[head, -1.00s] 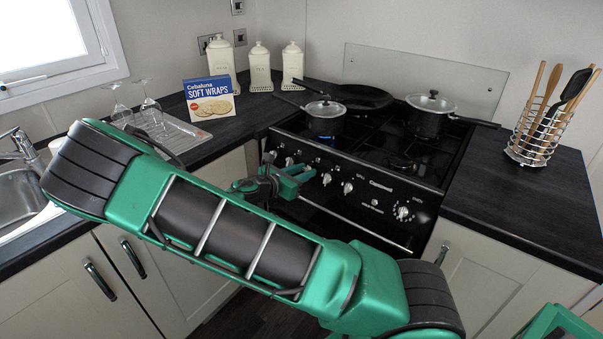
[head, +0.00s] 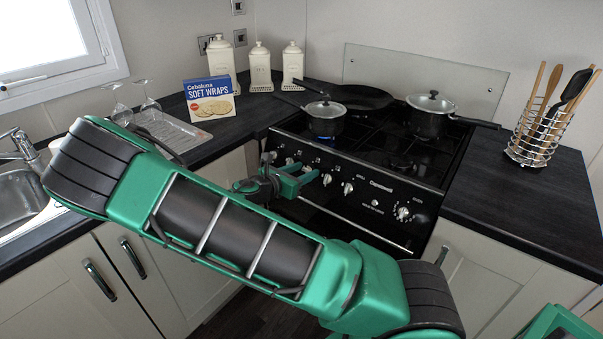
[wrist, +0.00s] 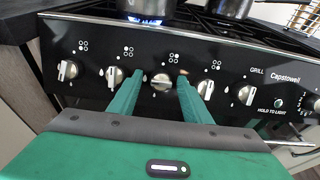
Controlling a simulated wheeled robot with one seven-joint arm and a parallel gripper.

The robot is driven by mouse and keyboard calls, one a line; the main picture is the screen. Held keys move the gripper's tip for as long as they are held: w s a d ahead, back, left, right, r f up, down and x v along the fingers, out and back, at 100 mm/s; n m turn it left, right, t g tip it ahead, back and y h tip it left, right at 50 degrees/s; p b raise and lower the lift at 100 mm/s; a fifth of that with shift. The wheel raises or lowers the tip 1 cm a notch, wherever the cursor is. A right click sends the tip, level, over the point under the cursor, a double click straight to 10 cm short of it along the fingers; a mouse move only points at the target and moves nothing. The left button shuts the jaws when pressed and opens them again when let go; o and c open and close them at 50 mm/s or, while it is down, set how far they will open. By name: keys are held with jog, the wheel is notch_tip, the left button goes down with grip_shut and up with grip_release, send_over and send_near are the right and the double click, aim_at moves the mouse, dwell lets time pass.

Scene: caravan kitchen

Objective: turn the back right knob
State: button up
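The black stove front (head: 350,190) carries a row of silver knobs. In the wrist view, the third knob from the left (wrist: 161,82) sits between my gripper's fingers, with a four-circle burner mark (wrist: 174,57) above it; which circle is filled is too small to be sure of. My gripper (wrist: 160,78) is open, one green finger on each side of this knob. I cannot tell whether either finger touches it. The neighbouring knobs (wrist: 115,76) and (wrist: 205,88) lie just outside the fingers. In the head view my gripper (head: 311,170) is at the stove front, partly covering the knobs.
A blue flame (wrist: 145,20) burns under the left front pot (head: 324,117). Another lidded pot (head: 430,116) and a frying pan (head: 352,97) stand on the hob. A utensil holder (head: 530,140) stands on the right counter, and a wraps box (head: 210,98) on the left.

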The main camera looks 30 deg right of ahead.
jog(key=v, duration=1)
jog(key=shift+a, duration=0.35)
jog(key=shift+s+d, duration=0.1)
jog(key=shift+s, duration=0.05)
jog(key=s+d+m+g+y, duration=0.4)
jog(key=s+d+m, duration=0.1)
jog(key=s+m, duration=0.2)
jog(key=s+d+m+g+y, duration=0.3)
jog(key=s+d+m, duration=0.1)
jog(key=s+m, duration=0.35)
jog(key=s+a+r+m+t+y, duration=0.1)
jog(key=s+r+m+y, duration=0.2)
jog(key=s+r+m, duration=0.2)
jog(key=s+a+r+m+y, duration=0.2)
jog(key=s+r+m+y, duration=0.2)
jog(key=s+m, duration=0.5)
jog(key=s+r, duration=0.1)
jog(key=s, duration=0.3)
jog(key=shift+t, duration=0.4)
